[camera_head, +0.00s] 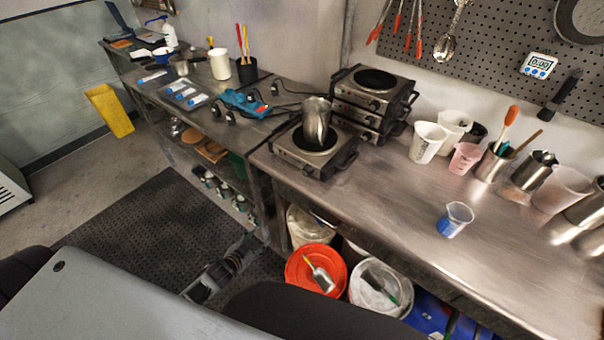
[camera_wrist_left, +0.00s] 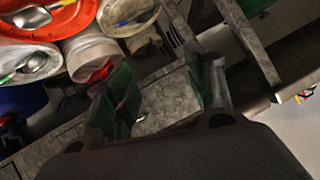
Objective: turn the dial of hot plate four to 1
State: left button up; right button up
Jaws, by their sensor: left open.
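A hot plate (camera_head: 304,154) sits at the near left corner of the steel bench, with a metal pitcher (camera_head: 317,121) on its burner. Its dial is on the front panel, too small to read. Behind it stands a stack of hot plates (camera_head: 365,104), with dark burners and front knobs. I cannot read which one is number four. My left gripper (camera_head: 232,262) is low in front of the bench, below the hot plates and apart from them. In the left wrist view the gripper (camera_wrist_left: 165,100) is open, with green-padded fingers apart and nothing between them. My right gripper is not in view.
White cups (camera_head: 428,142), a small beaker with blue liquid (camera_head: 455,219) and metal containers stand on the bench. The bench front is largely clear. Floor mat (camera_head: 140,235) lies left.

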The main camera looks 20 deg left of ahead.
pick_arm(q)
jog(key=w+d+r+t+h, duration=0.1)
jog(key=w+d+r, duration=0.1)
jog(key=r, duration=0.4)
jog(key=w+d+r+t+h, duration=0.1)
jog(key=w+d+r, duration=0.15)
jog(key=r, duration=0.25)
jog(key=n+t+h, duration=0.1)
jog(key=t+h, duration=0.1)
send_near(305, 173)
jog(key=s+a+f, duration=0.2)
jog(key=s+a, duration=0.1)
jog(key=s, duration=0.1)
jog(key=shift+s+d+r+n+t+h, duration=0.1)
jog(key=shift+d+r+n+t+h, duration=0.45)
jog(key=shift+n, duration=0.55)
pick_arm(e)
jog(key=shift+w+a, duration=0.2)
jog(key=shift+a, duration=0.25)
pick_arm(q)
jog(key=shift+d+r, duration=0.1)
jog(key=shift+p+x, duration=0.8)
jog(key=shift+x, duration=6.1)
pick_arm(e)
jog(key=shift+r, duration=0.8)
pick_arm(q)
jog(key=shift+f, duration=0.2)
jog(key=shift+c, duration=0.2)
